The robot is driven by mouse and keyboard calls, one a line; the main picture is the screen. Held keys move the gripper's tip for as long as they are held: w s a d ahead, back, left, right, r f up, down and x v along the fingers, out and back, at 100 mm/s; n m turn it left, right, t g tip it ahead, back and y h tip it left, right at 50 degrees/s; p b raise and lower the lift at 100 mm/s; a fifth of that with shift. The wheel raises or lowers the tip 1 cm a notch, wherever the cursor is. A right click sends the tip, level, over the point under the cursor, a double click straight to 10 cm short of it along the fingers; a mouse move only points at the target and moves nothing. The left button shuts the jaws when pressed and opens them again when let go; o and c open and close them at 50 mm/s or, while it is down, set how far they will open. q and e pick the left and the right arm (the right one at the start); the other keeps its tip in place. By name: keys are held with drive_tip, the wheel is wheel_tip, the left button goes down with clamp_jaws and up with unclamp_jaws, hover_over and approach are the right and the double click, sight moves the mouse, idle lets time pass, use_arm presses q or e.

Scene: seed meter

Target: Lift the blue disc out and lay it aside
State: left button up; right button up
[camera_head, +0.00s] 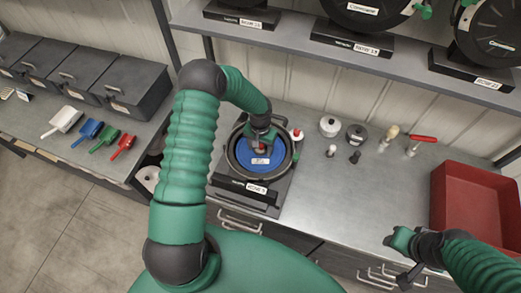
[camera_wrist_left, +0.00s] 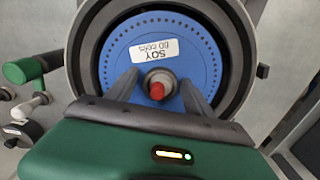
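The blue disc (camera_head: 262,160) lies inside the round dark housing of the seed meter (camera_head: 237,176) on the bench. In the left wrist view the blue disc (camera_wrist_left: 205,55) has a white "SOY" label, a ring of small holes and a red-tipped centre hub (camera_wrist_left: 157,88). My left gripper (camera_head: 261,142) is over the disc, pointing down. In the left wrist view its two fingers (camera_wrist_left: 158,88) stand apart on either side of the hub, with small gaps visible. My right gripper (camera_head: 393,240) is at the bench's front edge, away from the disc; its fingers are too small to read.
A red bin (camera_head: 475,212) stands at the bench's right. Small knobs, weights and a red-handled tool (camera_head: 422,138) stand along the back. Coloured scoops (camera_head: 88,130) and grey bins (camera_head: 122,85) are at left. The bench between meter and red bin is clear.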

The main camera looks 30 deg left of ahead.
use_arm(q)
drive_tip(key=c, duration=0.5)
drive_tip(key=shift+a, duration=0.35)
drive_tip(key=c, duration=0.6)
drive_tip(key=shift+d, duration=0.1)
drive_tip(key=shift+c, duration=0.3)
drive_tip(key=shift+w+r, duration=0.1)
drive_tip(key=shift+r, duration=0.25)
wheel_tip(320, 180, up, 8)
drive_tip(key=b, duration=0.3)
drive_tip(key=shift+r, duration=0.65)
